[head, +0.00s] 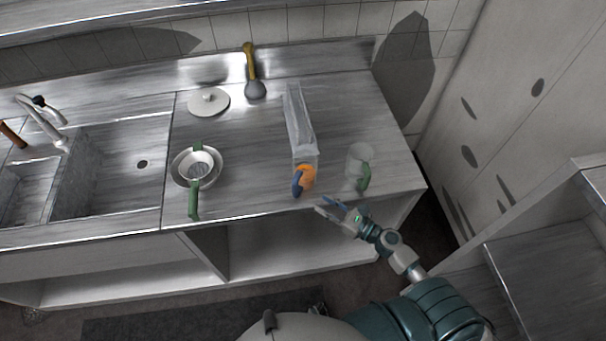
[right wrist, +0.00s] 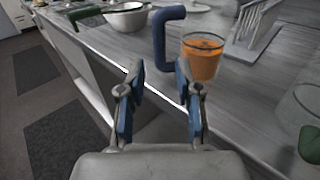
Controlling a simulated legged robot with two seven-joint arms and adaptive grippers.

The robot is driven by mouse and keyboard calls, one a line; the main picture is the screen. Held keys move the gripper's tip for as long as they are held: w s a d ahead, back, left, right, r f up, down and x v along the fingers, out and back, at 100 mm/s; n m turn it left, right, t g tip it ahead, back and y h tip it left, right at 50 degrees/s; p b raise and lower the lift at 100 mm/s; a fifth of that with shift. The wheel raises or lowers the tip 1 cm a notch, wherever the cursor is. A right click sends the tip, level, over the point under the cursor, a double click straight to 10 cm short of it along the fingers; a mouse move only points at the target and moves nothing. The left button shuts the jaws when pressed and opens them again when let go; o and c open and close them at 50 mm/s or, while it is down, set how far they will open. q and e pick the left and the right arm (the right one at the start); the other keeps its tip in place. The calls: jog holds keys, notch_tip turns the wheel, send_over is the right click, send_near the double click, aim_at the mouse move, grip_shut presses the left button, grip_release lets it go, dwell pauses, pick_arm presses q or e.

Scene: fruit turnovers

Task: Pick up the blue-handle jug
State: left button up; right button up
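The blue-handle jug (head: 307,175) is clear, holds orange liquid, and stands upright near the front edge of the counter. Its blue handle (head: 297,185) faces the front left. In the right wrist view the jug (right wrist: 204,60) is ahead and right of centre, with its handle (right wrist: 160,45) just beyond the fingers. My right gripper (head: 322,205) is open and empty, just in front of the counter edge and apart from the jug. Its two fingers also show spread in the right wrist view (right wrist: 160,82). My left gripper is not in view.
A clear green-handled jug (head: 359,160) stands close on the right. A green-handled strainer (head: 194,200) over a bowl (head: 213,158) is on the left.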

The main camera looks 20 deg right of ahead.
aim_at(295, 187)
jog(key=shift+f+p+x, duration=0.15)
jog(key=shift+p+x, duration=0.5)
jog(key=shift+x, duration=2.3)
jog(key=shift+f+p+x, duration=0.15)
jog(key=shift+p+x, duration=0.45)
jog(key=shift+x, duration=2.3)
grip_shut()
